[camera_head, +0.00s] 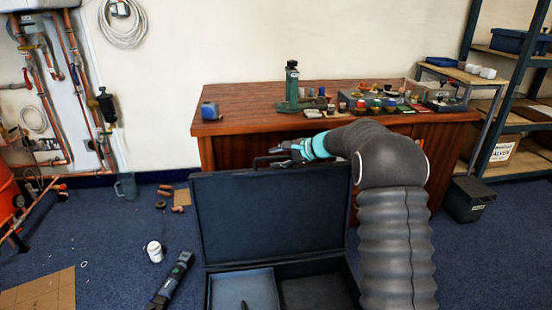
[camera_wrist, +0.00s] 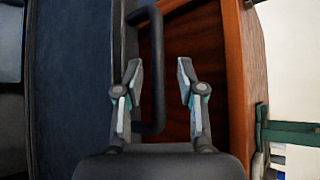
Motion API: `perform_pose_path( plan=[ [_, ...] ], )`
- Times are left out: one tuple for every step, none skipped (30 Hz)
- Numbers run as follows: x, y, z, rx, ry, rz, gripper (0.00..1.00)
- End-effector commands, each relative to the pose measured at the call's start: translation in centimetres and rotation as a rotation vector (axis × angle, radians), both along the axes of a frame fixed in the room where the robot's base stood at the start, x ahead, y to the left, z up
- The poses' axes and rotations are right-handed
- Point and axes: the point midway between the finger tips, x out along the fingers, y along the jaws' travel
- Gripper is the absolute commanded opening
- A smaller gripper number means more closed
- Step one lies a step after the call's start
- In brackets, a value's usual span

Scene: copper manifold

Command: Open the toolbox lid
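The toolbox lid (camera_head: 272,218) stands raised, roughly upright, at the back of the dark toolbox (camera_head: 280,266), whose compartments are exposed. The lid's blue inner face also fills the left of the wrist view (camera_wrist: 72,80). A dark handle (camera_head: 262,160) is on the lid's top edge. My gripper (camera_head: 293,149) is at that edge, behind the lid. In the wrist view, my gripper (camera_wrist: 160,72) has its fingers apart, with the handle bar (camera_wrist: 158,50) between them. The left finger overlaps the handle's opening in the picture. I see no grip on the handle.
A wooden workbench (camera_head: 250,98) with fittings stands close behind the lid. A black power tool (camera_head: 175,279) and a white pot (camera_head: 155,251) are on the floor at left. A dark bin (camera_head: 468,199) and shelves (camera_head: 515,125) are at right.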

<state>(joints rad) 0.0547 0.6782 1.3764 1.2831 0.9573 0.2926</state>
Motion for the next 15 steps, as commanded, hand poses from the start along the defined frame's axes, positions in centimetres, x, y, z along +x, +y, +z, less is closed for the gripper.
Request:
perform_pose_path(
  plan=[
    [-0.1, 0.4, -0.1, 0.0, 0.001, 0.007, 0.39],
    [-0.1, 0.5, -0.1, 0.0, 0.002, 0.008, 0.39],
    [-0.2, 0.6, -0.1, 0.001, 0.002, 0.009, 0.39],
    [-0.2, 0.6, -0.1, 0.0, 0.003, 0.009, 0.39],
    [-0.2, 0.7, -0.1, 0.001, 0.003, 0.01, 0.39],
    [-0.2, 0.7, -0.2, 0.001, 0.003, 0.01, 0.39],
    [-0.2, 0.7, -0.1, 0.001, 0.003, 0.01, 0.39],
    [-0.2, 0.6, -0.1, 0.001, 0.003, 0.01, 0.39],
    [-0.2, 0.5, -0.1, 0.001, 0.003, 0.01, 0.39],
    [-0.3, 0.4, 0.0, 0.001, 0.003, 0.01, 0.39],
    [-0.4, 0.3, 0.1, 0.001, 0.002, 0.009, 0.39],
    [-0.5, 0.0, 0.3, 0.001, 0.002, 0.009, 0.39],
    [-0.6, -0.3, 0.5, 0.001, 0.002, 0.008, 0.39],
    [-0.8, -0.6, 0.7, 0.001, 0.002, 0.008, 0.39],
    [-1.1, -1.1, 1.0, 0.002, 0.002, 0.008, 0.39]
  ],
)
